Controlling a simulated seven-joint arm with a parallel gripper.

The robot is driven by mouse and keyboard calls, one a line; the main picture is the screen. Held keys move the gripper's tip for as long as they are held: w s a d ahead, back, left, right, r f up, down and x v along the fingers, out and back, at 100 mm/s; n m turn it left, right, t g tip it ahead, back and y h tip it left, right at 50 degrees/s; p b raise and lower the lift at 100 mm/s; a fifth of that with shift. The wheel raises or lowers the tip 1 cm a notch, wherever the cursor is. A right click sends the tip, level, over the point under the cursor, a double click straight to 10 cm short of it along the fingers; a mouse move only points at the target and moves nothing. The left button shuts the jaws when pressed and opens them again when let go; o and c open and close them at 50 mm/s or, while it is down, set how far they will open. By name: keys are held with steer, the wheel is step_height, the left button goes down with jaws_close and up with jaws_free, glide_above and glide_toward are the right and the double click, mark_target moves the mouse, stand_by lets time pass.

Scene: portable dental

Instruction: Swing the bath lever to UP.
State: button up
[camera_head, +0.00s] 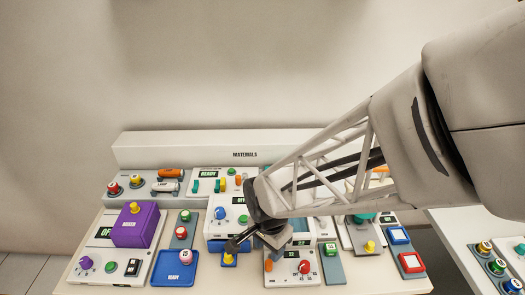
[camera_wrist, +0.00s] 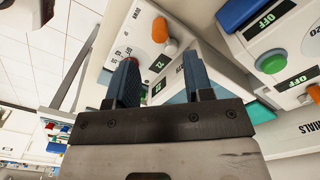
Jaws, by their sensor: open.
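My gripper (camera_head: 233,245) hangs low over the front middle of the bench, near a small yellow knob (camera_head: 228,259) on a blue base. In the wrist view my gripper (camera_wrist: 160,75) is open, with its two blue-grey fingers apart and nothing visible between them. Beyond them is a white panel with an orange handle (camera_wrist: 159,30), a dial scale and a small display. No label reading BATH is legible, so I cannot tell for certain which control is the bath lever. My arm hides part of the middle of the bench.
A purple box (camera_head: 136,228) and a blue READY tray (camera_head: 175,268) stand to the left. A white panel with a red knob (camera_head: 304,267) is right of my gripper. Red and blue framed pads lie at the right. The long MATERIALS housing (camera_head: 190,147) closes off the back.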

mark_target(270, 263)
steer(key=shift+f, duration=3.8)
jaws_close()
steer(key=shift+d+n, duration=0.1)
steer(key=shift+n, duration=0.2)
steer(key=n, duration=0.1)
steer(key=d+n, duration=0.1)
steer(key=n, duration=0.3)
steer(key=shift+s+d, duration=0.25)
steer(key=shift+d, duration=0.15)
steer(key=n, duration=0.1)
steer(key=d+n, duration=0.1)
steer(key=n, duration=0.1)
steer(key=shift+w+d+n, duration=0.1)
steer(key=shift+n, duration=0.2)
steer(key=shift+w+d+n, duration=0.1)
steer(key=shift+d+n, duration=0.1)
steer(key=shift+n, duration=0.5)
steer(key=shift+w+d+n, duration=0.1)
steer(key=shift+d+n, duration=0.1)
steer(key=shift+n, duration=0.5)
